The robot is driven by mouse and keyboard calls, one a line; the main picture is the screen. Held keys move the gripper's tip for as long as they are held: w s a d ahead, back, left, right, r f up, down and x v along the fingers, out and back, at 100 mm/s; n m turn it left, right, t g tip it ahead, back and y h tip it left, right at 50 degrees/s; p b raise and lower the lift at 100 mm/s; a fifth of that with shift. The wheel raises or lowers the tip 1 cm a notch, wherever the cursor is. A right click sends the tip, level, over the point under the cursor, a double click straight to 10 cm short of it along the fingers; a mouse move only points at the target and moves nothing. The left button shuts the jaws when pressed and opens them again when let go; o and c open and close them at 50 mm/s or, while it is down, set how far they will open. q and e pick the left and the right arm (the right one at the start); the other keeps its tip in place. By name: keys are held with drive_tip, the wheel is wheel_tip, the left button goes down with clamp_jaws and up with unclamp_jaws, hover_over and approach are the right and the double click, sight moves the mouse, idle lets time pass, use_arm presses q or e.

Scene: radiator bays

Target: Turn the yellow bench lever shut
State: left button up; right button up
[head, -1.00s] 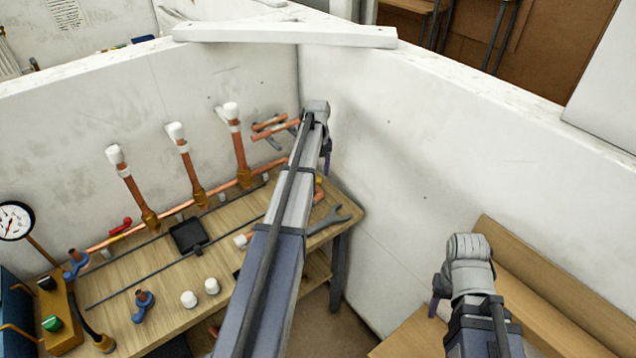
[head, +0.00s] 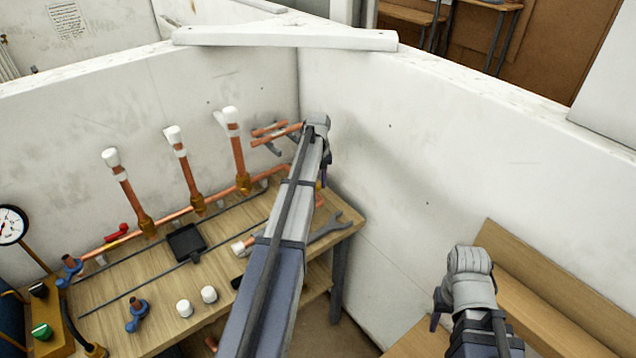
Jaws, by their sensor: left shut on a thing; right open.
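My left arm reaches over the workbench (head: 128,273) to the corner of the white walls. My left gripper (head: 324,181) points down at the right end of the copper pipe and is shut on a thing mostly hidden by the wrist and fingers. That is where the yellow bench lever appears to be; its angle cannot be read. My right gripper (head: 436,318) is open and empty, low in front of the right wall, away from the bench.
Three upright copper pipes with white caps (head: 174,135) rise along the back wall. A gauge (head: 10,225), a black tray (head: 187,243), white caps (head: 185,308), blue-handled fitting (head: 137,314) and a wrench (head: 332,227) are on or by the bench. A wooden bench (head: 545,285) stands right.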

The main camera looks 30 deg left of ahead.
use_arm(q)
clamp_jaws()
drive_tip(key=shift+s, duration=0.15)
drive_tip(key=s+a+m, duration=0.2)
drive_tip(key=a+m, duration=0.5)
drive_tip(key=m, duration=1.1)
drive_tip(key=shift+s, duration=0.35)
drive_tip(key=shift+a, duration=0.15)
drive_tip(key=o, duration=0.8)
unclamp_jaws()
drive_tip(key=shift+o, duration=0.2)
